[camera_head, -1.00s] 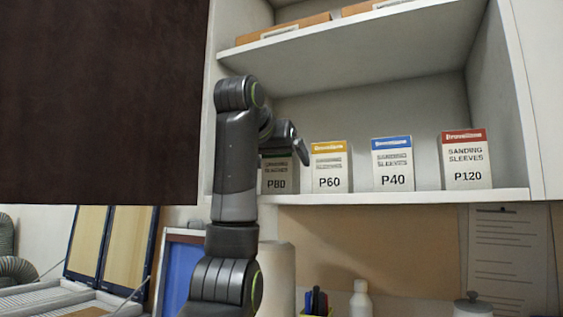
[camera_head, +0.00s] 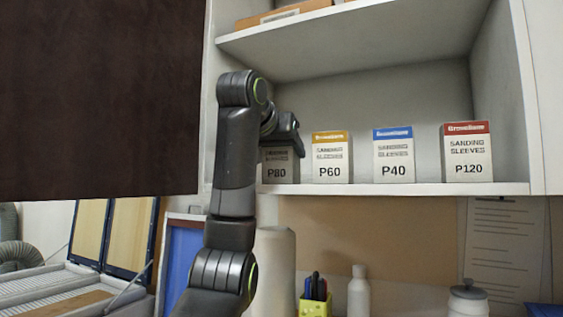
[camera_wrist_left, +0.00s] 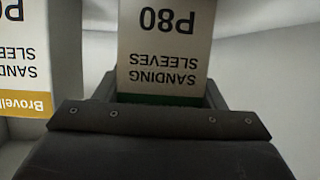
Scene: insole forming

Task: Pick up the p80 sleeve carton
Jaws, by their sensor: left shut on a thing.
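The P80 sleeve carton (camera_head: 279,173) stands on the lower cabinet shelf at the left end of the row of cartons. My left gripper (camera_head: 287,138) is at its top, and my arm hides part of the carton's upper left. In the left wrist view the P80 carton (camera_wrist_left: 166,45) appears upside down, with its green band end between the fingers of my left gripper (camera_wrist_left: 160,98). The gripper is shut on the carton. Whether the carton touches the shelf is hard to tell. My right gripper is not in view.
The P60 carton (camera_head: 331,160) stands close on the right, with the P40 carton (camera_head: 394,158) and P120 carton (camera_head: 468,155) further along the shelf (camera_head: 420,189). An upper shelf (camera_head: 360,28) is above. A dark cabinet door (camera_head: 100,95) hangs at the left.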

